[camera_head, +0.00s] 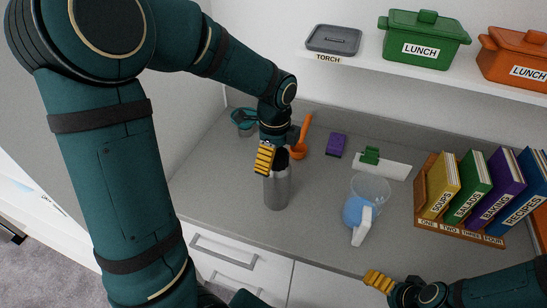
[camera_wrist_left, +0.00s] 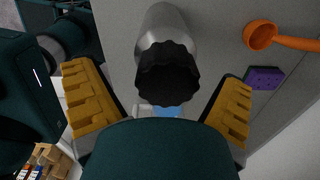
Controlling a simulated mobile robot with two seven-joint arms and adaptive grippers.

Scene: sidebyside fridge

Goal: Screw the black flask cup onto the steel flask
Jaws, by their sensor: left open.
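The steel flask (camera_head: 277,190) stands upright on the grey counter; its body also shows in the left wrist view (camera_wrist_left: 166,27). The black flask cup (camera_head: 283,157) sits at the top of the flask, and its ridged rim faces the left wrist camera (camera_wrist_left: 167,75). I cannot tell how tightly it is seated. My left gripper (camera_head: 267,160) is at the flask's top, partly covering the cup. In the left wrist view its yellow fingers (camera_wrist_left: 158,103) are wide apart, with the cup between them and no finger touching it. My right gripper (camera_head: 380,282) is low at the counter's front, away from the flask.
An orange scoop (camera_head: 299,152) and a purple block (camera_head: 336,145) lie behind the flask. A clear jug with blue contents (camera_head: 357,210) stands to its right. A book rack (camera_head: 460,232) is farther right. A shelf with lunch boxes (camera_head: 424,40) runs above.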

